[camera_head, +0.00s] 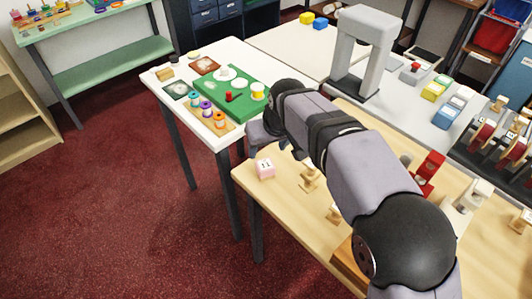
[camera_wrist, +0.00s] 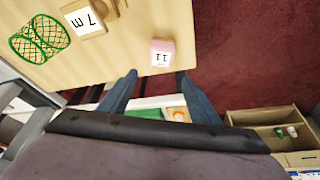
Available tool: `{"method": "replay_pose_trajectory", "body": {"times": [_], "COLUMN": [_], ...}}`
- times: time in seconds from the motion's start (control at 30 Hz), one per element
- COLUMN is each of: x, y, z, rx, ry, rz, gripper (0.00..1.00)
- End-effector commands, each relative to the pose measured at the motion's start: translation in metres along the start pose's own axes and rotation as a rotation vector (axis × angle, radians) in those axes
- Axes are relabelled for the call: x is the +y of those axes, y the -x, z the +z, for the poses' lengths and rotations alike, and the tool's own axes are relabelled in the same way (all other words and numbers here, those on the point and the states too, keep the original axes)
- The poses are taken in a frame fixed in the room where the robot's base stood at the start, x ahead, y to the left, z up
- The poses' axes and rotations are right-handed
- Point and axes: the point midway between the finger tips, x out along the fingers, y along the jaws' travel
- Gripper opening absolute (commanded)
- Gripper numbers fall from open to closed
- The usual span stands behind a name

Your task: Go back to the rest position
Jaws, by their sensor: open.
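My gripper (camera_head: 268,138) hangs over the gap by the corner of the wooden table, beyond the pink block. In the wrist view my gripper (camera_wrist: 157,78) has its two dark fingers spread apart with nothing between them. The pink block (camera_head: 265,168) marked 11 sits near the corner of the wooden table (camera_head: 285,205). It also shows in the wrist view (camera_wrist: 162,52), beyond the fingertips and apart from them. My arm hides part of the wooden table in the head view.
The white table (camera_head: 212,56) behind carries a green board (camera_head: 218,104) and several colored spools (camera_head: 206,108). A grey arch-shaped stand (camera_head: 372,38) rises to the right of my arm. A green wire basket (camera_wrist: 40,38) lies near a 7 m card (camera_wrist: 86,19). Red carpet (camera_head: 120,215) at left is clear.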

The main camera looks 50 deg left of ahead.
Motion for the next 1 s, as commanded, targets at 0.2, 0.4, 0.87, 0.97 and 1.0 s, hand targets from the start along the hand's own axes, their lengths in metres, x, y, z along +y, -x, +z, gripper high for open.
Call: {"method": "replay_pose_trajectory", "body": {"times": [0.2,0.4,0.87,0.97,1.0], "x": [0.0,0.0,0.035,0.07,0.085], "y": [0.011,0.011,0.023,0.034,0.039], "z": [0.001,0.0,0.011,0.028,0.038], "rx": [-0.001,-0.001,-0.004,-0.019,-0.028], "ry": [0.0,0.0,-0.068,-0.134,-0.164], "rz": [0.0,0.0,0.024,0.048,0.059], "gripper": [0.57,0.57,0.57,0.57,0.57]}}
